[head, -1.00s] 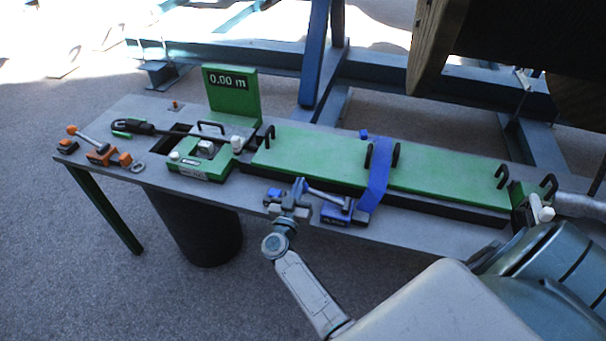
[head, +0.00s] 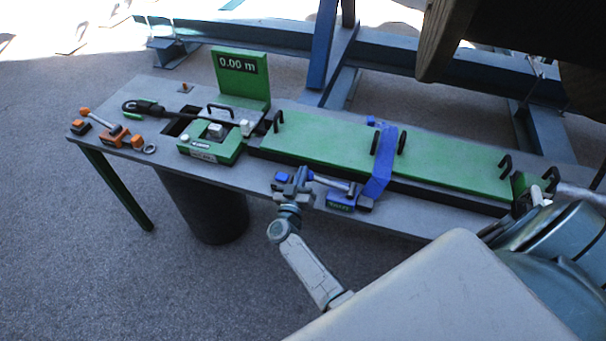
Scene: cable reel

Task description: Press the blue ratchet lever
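The blue ratchet (head: 341,201) sits on the front edge of the grey bench, with a blue strap (head: 381,171) running from it across the green cover. Its grey lever (head: 333,184) lies low and points left, towards a small blue end (head: 308,175). My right gripper (head: 292,180) is at that end of the lever, close to it or touching it; I cannot tell which. A small blue part (head: 282,177) shows at the gripper's left side. The fingers are too small and overlapped to judge their opening. My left gripper is not in view.
The grey bench (head: 255,196) carries a green gauge with a 0.00 m display (head: 240,77), a long green cover (head: 330,143) with black handles, and an orange lever clamp (head: 117,135) at the left. A dark bin (head: 203,205) stands beneath. Blue steel beams and a wooden reel (head: 448,38) are behind.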

